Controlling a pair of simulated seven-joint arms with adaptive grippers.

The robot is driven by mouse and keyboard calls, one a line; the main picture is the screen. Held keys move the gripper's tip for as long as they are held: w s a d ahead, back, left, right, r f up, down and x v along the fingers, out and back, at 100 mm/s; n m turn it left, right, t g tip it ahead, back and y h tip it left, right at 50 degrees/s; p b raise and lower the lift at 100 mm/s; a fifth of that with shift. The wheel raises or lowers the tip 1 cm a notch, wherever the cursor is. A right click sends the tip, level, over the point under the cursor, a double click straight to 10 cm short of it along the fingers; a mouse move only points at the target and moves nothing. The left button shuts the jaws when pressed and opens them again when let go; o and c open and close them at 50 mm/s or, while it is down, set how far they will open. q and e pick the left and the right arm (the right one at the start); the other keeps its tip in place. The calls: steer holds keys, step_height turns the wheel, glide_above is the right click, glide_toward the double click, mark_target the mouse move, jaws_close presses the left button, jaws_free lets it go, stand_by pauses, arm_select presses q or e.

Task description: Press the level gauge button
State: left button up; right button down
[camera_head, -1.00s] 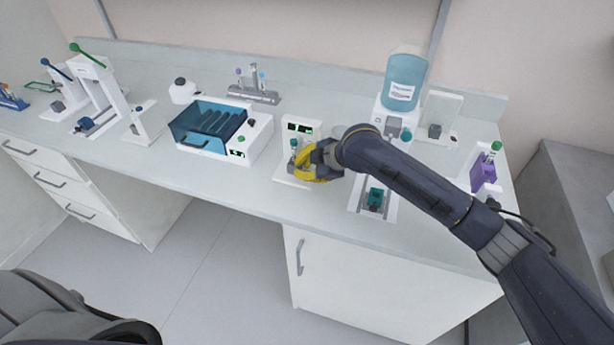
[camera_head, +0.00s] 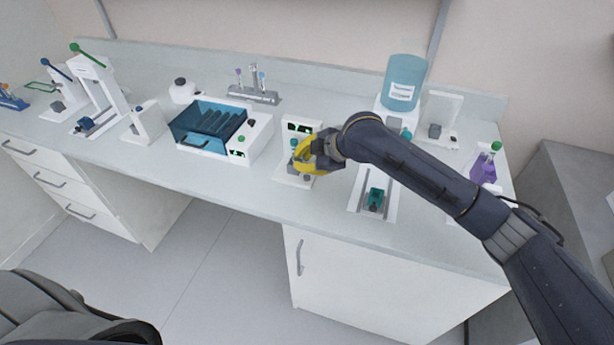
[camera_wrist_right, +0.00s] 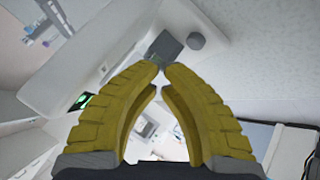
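The level gauge (camera_head: 300,127) is a white upright device with a dark, green-lit display, near the middle of the bench in the head view. Its display (camera_wrist_right: 82,101) also shows at left in the wrist view. A grey block (camera_wrist_right: 165,46) and a round grey knob (camera_wrist_right: 197,39), probably the button, sit on its base. My right gripper (camera_head: 297,161) is in front of the gauge and hides part of it. In the wrist view its yellow fingertips (camera_wrist_right: 161,68) come together close to the grey block; I see nothing clearly held. My left gripper is not in view.
A blue-lidded box device (camera_head: 208,126) stands left of the gauge. A rack with small tubes (camera_head: 255,96) is behind. A blue bottle (camera_head: 403,80) on a stand is at back right, with a purple flask (camera_head: 483,168) further right. The bench front edge is close.

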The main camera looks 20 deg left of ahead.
steer(key=shift+r, duration=1.7)
